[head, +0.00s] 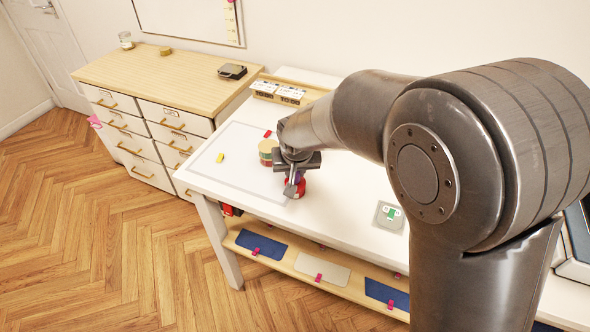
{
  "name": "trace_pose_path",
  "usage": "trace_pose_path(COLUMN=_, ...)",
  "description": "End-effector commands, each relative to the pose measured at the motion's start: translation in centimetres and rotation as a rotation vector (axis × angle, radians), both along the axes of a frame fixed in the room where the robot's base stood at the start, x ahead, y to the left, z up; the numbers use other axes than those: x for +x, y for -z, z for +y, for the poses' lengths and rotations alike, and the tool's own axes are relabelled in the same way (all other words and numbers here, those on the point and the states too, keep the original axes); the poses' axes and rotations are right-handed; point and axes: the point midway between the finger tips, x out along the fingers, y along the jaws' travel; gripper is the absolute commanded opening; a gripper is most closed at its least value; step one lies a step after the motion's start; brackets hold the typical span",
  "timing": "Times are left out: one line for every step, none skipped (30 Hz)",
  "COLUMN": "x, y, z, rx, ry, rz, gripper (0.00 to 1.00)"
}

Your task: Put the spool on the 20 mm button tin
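My gripper (294,186) points down over the white table, right at a red round object (300,191) with a bit of purple above it. The fingers cover much of both, and I cannot tell whether they are open, shut or holding something. The purple part may be a spool, but this is unclear. A short stack of round tins (267,152), with green, yellow and red bands, stands just behind and left of my gripper. Labels with sizes are too small to read. A green item (391,212) lies on a small grey pad to the right.
The white table (345,215) has a pale outlined mat (235,165) with a small yellow item (220,157) and a red one (267,133). A partitioned tray (279,92) stands at the back. A lower shelf (290,265) holds folded cloths. A drawer cabinet (190,80) stands left.

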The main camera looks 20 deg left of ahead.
Motion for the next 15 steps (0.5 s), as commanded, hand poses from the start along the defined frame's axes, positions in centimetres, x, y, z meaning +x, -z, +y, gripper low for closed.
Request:
trace_pose_path(x=0.00, y=0.13, z=-0.01, rx=0.000, ry=0.000, rz=0.001, gripper=0.00)
trace_pose_path(x=0.00, y=0.23, z=-0.01, rx=0.000, ry=0.000, rz=0.001, gripper=0.00)
trace_pose_path(x=0.00, y=0.29, z=0.00, rx=0.000, ry=0.000, rz=0.000, gripper=0.22)
trace_pose_path(x=0.00, y=0.25, z=0.00, rx=0.000, ry=0.000, rz=0.000, gripper=0.24)
trace_pose_path(x=0.00, y=0.25, z=0.00, rx=0.000, ry=0.000, rz=0.000, gripper=0.27)
trace_pose_path(x=0.00, y=0.25, z=0.00, rx=0.000, ry=0.000, rz=0.000, gripper=0.30)
trace_pose_path(x=0.00, y=0.24, z=0.00, rx=0.000, ry=0.000, rz=0.000, gripper=0.33)
trace_pose_path(x=0.00, y=0.24, z=0.00, rx=0.000, ry=0.000, rz=0.000, gripper=0.35)
trace_pose_path(x=0.01, y=0.24, z=-0.01, rx=0.000, ry=0.000, rz=0.000, gripper=0.38)
trace_pose_path(x=0.01, y=0.24, z=-0.01, rx=0.000, ry=0.000, rz=0.000, gripper=0.41)
trace_pose_path(x=0.01, y=0.24, z=-0.01, rx=0.000, ry=0.000, rz=0.000, gripper=0.43)
trace_pose_path(x=0.01, y=0.24, z=-0.01, rx=0.000, ry=0.000, rz=0.000, gripper=0.43)
trace_pose_path(x=0.01, y=0.24, z=-0.01, rx=0.000, ry=0.000, rz=0.000, gripper=0.43)
trace_pose_path(x=0.01, y=0.24, z=-0.01, rx=0.000, ry=0.000, rz=0.000, gripper=0.43)
trace_pose_path(x=0.01, y=0.24, z=-0.01, rx=0.000, ry=0.000, rz=0.000, gripper=0.43)
